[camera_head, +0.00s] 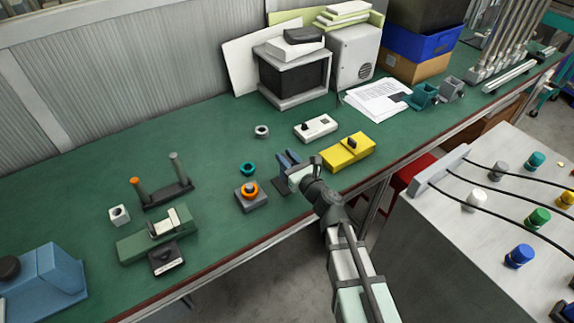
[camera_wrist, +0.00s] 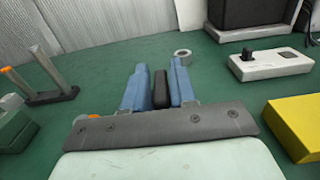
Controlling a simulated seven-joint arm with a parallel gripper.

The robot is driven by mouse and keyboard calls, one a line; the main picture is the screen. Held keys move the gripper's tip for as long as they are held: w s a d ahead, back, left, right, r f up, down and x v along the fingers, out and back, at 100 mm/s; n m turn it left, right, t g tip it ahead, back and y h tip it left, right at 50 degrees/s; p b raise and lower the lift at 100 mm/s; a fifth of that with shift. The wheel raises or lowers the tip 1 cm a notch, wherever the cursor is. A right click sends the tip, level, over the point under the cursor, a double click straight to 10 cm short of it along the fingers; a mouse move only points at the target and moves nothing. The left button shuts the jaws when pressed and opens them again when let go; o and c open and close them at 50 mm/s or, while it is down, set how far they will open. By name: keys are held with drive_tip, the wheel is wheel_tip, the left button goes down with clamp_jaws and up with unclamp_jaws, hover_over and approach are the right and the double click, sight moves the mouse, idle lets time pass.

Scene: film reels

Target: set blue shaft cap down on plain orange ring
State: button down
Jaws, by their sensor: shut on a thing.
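My gripper (camera_head: 288,159) has blue fingers and is over the bench, right of the orange ring. In the wrist view its fingers (camera_wrist: 159,82) are shut on a narrow dark piece (camera_wrist: 160,92). I cannot tell whether this piece is the blue shaft cap; its far end and underside are hidden. An orange ring (camera_head: 250,188) sits on a dark square base, left of and nearer than my fingers. In the wrist view only a bit of orange (camera_wrist: 88,117) shows behind the gripper body. An orange-topped post (camera_head: 135,184) stands farther left.
A teal ring (camera_head: 248,169) lies just behind the orange ring. A grey ring (camera_head: 261,131) lies farther back. A yellow box (camera_head: 348,152) and a white switch box (camera_head: 316,129) stand to the right. A green fixture (camera_head: 155,238) is at left. The bench edge is close in front.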

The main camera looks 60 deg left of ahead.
wheel_tip(320, 180, up, 6)
drive_tip(key=shift+s+r, duration=0.1)
drive_tip(key=shift+r, duration=0.05)
drive_tip(key=shift+s+a+r+n+g+h, duration=0.6)
drive_tip(key=shift+s+n+g, duration=2.3)
drive_tip(key=shift+s, duration=3.5)
drive_tip(key=shift+m+g, duration=0.6)
drive_tip(key=shift+d+f, duration=0.1)
drive_tip(key=shift+f, duration=2.3)
drive_tip(key=shift+f, duration=0.5)
drive_tip(key=c, duration=1.3)
unclamp_jaws()
drive_tip(key=shift+c, duration=0.2)
drive_tip(key=v, duration=1.1)
